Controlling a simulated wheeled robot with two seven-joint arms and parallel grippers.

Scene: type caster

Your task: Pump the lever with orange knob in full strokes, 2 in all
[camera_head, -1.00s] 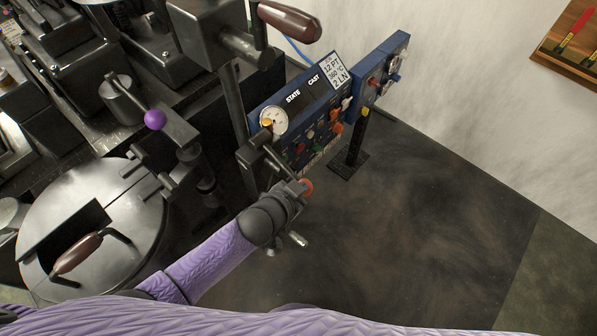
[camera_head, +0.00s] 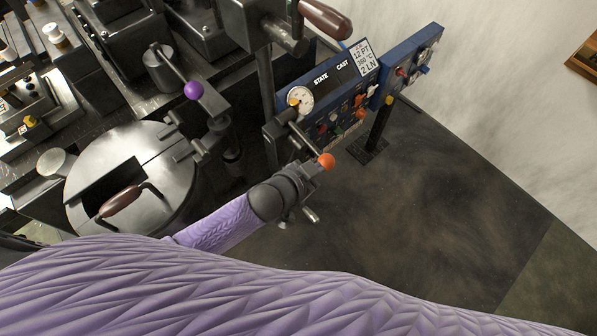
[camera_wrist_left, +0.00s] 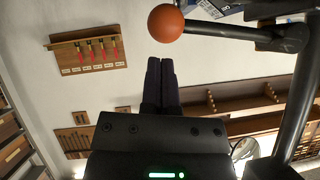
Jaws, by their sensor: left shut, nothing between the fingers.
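The orange knob (camera_head: 326,160) is a ball on the end of a dark lever rod (camera_head: 305,141) that sticks out from the machine beside the dial gauge. My left gripper (camera_head: 316,172) is just below the knob in the head view, with its fingertips hard to make out there. In the left wrist view the knob (camera_wrist_left: 166,22) stands beyond the tips of my left gripper (camera_wrist_left: 161,60), with a gap in the picture between them. The fingers are together and empty. The rod runs right from the knob. My right gripper is not in view.
A blue control panel (camera_head: 340,73) stands behind the lever. A purple-knobbed lever (camera_head: 194,91) and a round lidded pot (camera_head: 150,200) with a brown handle are to the left. Open dark floor (camera_head: 420,210) lies to the right. A tool rack (camera_wrist_left: 88,52) hangs on the wall.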

